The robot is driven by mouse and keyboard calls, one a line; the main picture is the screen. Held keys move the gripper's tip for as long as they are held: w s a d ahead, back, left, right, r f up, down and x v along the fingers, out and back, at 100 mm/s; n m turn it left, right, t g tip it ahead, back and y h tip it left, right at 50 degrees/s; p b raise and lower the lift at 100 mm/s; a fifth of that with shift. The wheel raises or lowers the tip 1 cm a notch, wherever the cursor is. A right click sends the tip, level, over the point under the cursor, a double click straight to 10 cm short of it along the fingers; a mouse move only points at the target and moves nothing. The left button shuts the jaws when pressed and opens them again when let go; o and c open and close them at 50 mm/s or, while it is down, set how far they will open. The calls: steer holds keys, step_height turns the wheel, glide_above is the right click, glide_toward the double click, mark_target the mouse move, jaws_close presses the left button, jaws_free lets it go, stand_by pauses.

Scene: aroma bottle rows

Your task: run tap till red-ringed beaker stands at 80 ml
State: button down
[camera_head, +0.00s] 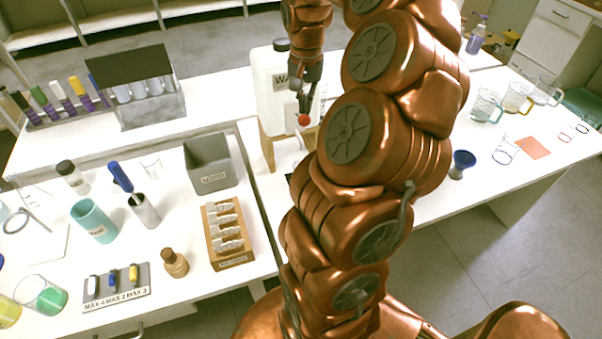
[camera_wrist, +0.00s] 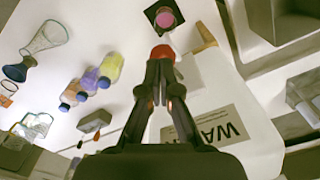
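A white water tank (camera_head: 272,92) with a label, partly hidden by my arm, stands on a wooden stand; it also shows in the wrist view (camera_wrist: 250,130). Its red tap knob (camera_head: 304,120) is at my fingertips, also in the wrist view (camera_wrist: 163,53). My gripper (camera_head: 305,108) points down, its fingers drawn close together at the knob (camera_wrist: 161,66). In the wrist view a pink-red disc (camera_wrist: 165,17) lies on a dark square past the knob. I cannot tell if it is the red-ringed beaker. A small red-ringed glass (camera_head: 564,138) stands far right. No water level is readable.
A clear beaker with a blue ring (camera_head: 505,150), an orange square (camera_head: 533,148) and several handled jugs (camera_head: 487,106) stand on the right bench. A grey bin (camera_head: 211,163) and a wooden rack (camera_head: 228,235) stand left of the tank. The bench between is partly clear.

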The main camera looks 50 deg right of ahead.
mark_target(305, 118)
steer(key=shift+f+b, duration=2.45)
steer(key=shift+f, duration=0.45)
stand_by(0.8)
steer(key=shift+r, duration=0.55)
stand_by(1.0)
step_height(305, 118, up, 8)
steer(key=shift+f+p, duration=0.15)
steer(key=shift+p, duration=0.7)
steer(key=s+a+f+n, duration=0.15)
steer(key=a+n, duration=0.25)
steer(key=a, duration=0.7)
steer(key=s+a+n, duration=0.2)
steer(key=a+n, duration=0.1)
steer(key=a, duration=0.7)
steer(key=s+a+f+n+g, duration=0.1)
steer(key=s+a+f+n, duration=0.1)
steer(key=s+a+f, duration=0.2)
steer(key=s+a+f+n, duration=0.2)
steer(key=s+a, duration=0.4)
steer(key=s, duration=0.5)
steer(key=shift+a+f+n+g, duration=0.4)
steer(key=shift+f, duration=0.5)
